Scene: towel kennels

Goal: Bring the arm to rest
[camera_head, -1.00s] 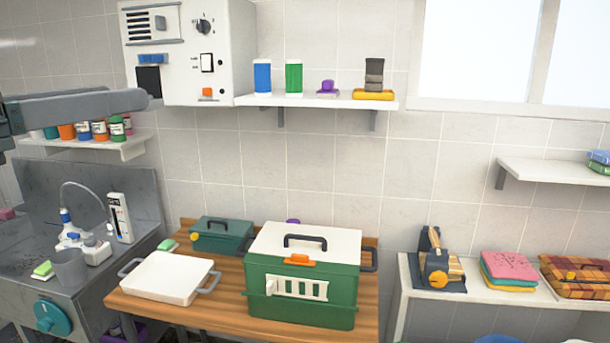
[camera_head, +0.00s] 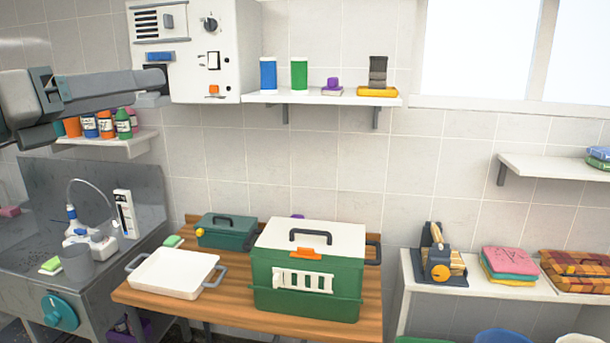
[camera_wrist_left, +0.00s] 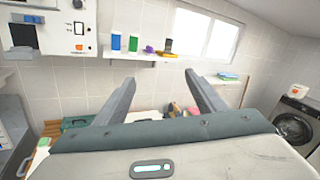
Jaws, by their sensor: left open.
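My left gripper (camera_head: 150,91) reaches in from the left in the head view, raised in the air in front of the white wall box and above the small shelf of bottles. In the left wrist view its two fingers (camera_wrist_left: 158,88) stand apart with nothing between them. It touches none of the objects that I can see. My right gripper is in neither view.
A green kennel with a white lid (camera_head: 308,270), a white tray (camera_head: 172,276) and a green toolbox (camera_head: 226,232) sit on the wooden table (camera_head: 150,306). A metal sink (camera_head: 30,280) is at left. Shelves (camera_head: 330,98) line the wall. Folded towels (camera_head: 510,262) lie at right.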

